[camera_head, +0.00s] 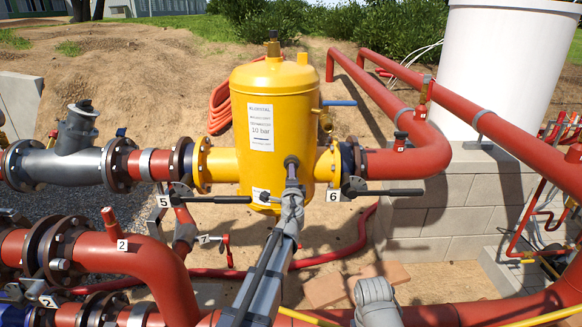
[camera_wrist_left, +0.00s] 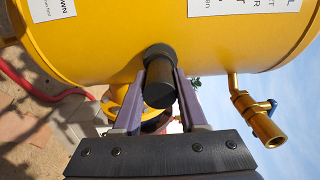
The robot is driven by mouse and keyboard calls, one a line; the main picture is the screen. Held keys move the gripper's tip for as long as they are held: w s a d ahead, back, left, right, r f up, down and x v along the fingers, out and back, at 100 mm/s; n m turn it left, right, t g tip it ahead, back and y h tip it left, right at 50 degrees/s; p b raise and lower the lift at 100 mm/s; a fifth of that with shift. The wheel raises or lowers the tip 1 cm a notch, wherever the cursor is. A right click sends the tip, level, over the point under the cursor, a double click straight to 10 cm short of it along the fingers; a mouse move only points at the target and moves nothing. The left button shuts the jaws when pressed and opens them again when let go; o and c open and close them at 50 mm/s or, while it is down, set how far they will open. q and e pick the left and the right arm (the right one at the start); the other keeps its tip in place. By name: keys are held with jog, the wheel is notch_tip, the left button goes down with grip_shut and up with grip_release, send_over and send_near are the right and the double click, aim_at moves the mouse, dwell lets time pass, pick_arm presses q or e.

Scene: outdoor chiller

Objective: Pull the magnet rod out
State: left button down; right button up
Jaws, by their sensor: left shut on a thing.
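The yellow separator vessel (camera_head: 272,95) stands upright in the pipe run, with a white 10 bar label on its front. The magnet rod (camera_head: 291,161) shows as a dark round end at the lower front of the vessel. In the left wrist view the rod (camera_wrist_left: 159,82) is a short black cylinder standing out from the yellow wall. My left gripper (camera_head: 292,182) is shut on the rod, with one finger on each side of it. How far the rod reaches inside the vessel is hidden.
Black-handled valves with tags 5 (camera_head: 164,201) and 6 (camera_head: 333,195) flank the vessel. A brass drain valve with a blue handle (camera_head: 340,103) sits on its right side. Red pipes (camera_head: 150,262) run low in front. A white tank (camera_head: 505,80) stands at right.

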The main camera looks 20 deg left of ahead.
pick_arm(q)
jog(key=shift+s+d, duration=0.15)
jog(key=shift+s, duration=0.4)
jog(key=v, duration=0.8)
dwell(0.8)
jog(key=shift+r, duration=0.1)
jog(key=c, duration=1)
grip_release()
grip_shut()
